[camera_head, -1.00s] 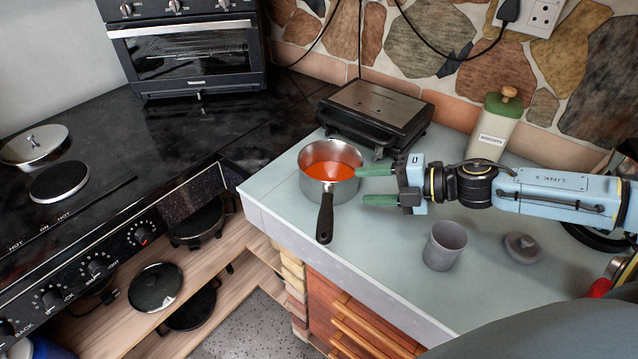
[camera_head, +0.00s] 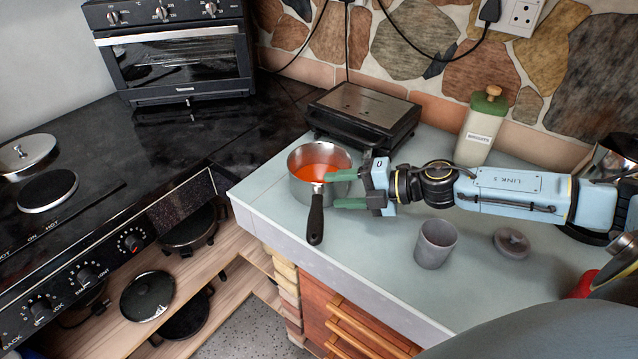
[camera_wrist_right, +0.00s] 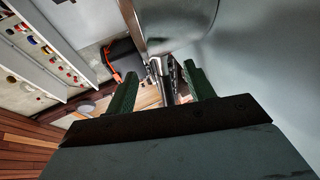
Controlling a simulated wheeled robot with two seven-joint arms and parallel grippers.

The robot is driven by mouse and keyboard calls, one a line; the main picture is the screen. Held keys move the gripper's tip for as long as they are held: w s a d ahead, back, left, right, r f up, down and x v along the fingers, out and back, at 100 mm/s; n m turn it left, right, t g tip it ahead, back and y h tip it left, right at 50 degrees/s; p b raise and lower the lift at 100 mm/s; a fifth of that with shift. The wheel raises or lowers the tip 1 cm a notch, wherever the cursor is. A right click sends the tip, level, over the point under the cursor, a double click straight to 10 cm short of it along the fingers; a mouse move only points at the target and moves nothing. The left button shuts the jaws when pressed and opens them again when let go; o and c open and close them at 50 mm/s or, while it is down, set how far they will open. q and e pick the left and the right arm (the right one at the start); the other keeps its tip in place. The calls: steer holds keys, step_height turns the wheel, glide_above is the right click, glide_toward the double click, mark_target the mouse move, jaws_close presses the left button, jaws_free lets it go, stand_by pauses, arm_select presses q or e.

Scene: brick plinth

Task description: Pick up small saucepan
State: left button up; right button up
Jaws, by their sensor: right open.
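The small saucepan (camera_head: 306,191) is a steel pan with orange-red contents and a dark handle (camera_head: 315,219) that points toward the front edge of the counter. It stands upright on the pale counter. My right gripper (camera_head: 341,189) is open at the pan's right side, its two green fingers pointing left toward the pan and the handle's root. In the right wrist view the steel pan wall (camera_wrist_right: 182,18) is just ahead, and the handle's metal root (camera_wrist_right: 158,78) shows between the parted fingers (camera_wrist_right: 162,88). Contact is not clear. My left gripper is not in view.
A grey cup (camera_head: 435,245) and a small grey lid (camera_head: 511,243) are on the counter below my right arm. A black grill press (camera_head: 364,113) stands behind the pan, with a green-topped canister (camera_head: 482,132) to its right. The stove (camera_head: 90,180) is at left.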

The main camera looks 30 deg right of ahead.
mark_target(318, 195)
steer(key=shift+x, duration=1.4)
jaws_close()
steer(key=shift+s, duration=0.1)
steer(key=shift+s+f, duration=0.1)
steer(key=shift+f, duration=0.15)
steer(key=shift+r, duration=0.1)
